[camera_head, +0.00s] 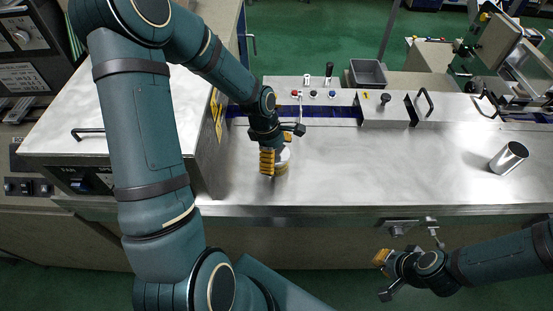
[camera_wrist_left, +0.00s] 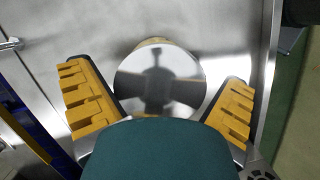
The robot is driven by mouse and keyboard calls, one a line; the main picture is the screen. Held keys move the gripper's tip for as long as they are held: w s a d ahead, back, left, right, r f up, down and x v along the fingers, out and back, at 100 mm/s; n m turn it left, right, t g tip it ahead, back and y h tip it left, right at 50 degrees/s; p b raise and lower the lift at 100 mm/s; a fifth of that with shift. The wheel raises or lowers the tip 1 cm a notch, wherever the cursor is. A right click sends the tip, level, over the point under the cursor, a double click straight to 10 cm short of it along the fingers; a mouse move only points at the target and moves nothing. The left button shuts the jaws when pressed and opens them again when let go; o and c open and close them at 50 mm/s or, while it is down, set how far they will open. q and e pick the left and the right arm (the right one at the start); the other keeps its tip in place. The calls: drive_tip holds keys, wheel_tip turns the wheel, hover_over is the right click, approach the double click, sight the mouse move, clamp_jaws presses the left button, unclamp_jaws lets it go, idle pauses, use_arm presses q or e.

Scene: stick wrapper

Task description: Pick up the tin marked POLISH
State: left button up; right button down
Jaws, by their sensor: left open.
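A round tin (camera_head: 282,164) with a shiny flat lid and a tan side stands on the metal counter, below my left gripper. Its lid (camera_wrist_left: 160,80) shows in the left wrist view between the fingers. No marking on it is readable. My left gripper (camera_head: 277,151) is open, with its yellow fingers on either side of the tin in the head view. In the left wrist view the fingers (camera_wrist_left: 162,104) stand apart from the lid, with gaps on both sides. My right gripper (camera_head: 382,268) is low, in front of the counter; its jaw opening is unclear.
An open silver cylinder (camera_head: 509,157) lies or leans on the counter at the right. A raised control panel (camera_head: 316,97) with knobs and a grey bin (camera_head: 367,73) are behind. A white-topped cabinet (camera_head: 100,120) is left. The counter's middle is clear.

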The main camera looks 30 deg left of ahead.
use_arm(q)
drive_tip(key=shift+d+f, duration=0.1)
drive_tip(key=shift+f, duration=0.2)
drive_tip(key=c, duration=1.1)
drive_tip(key=shift+c, duration=0.2)
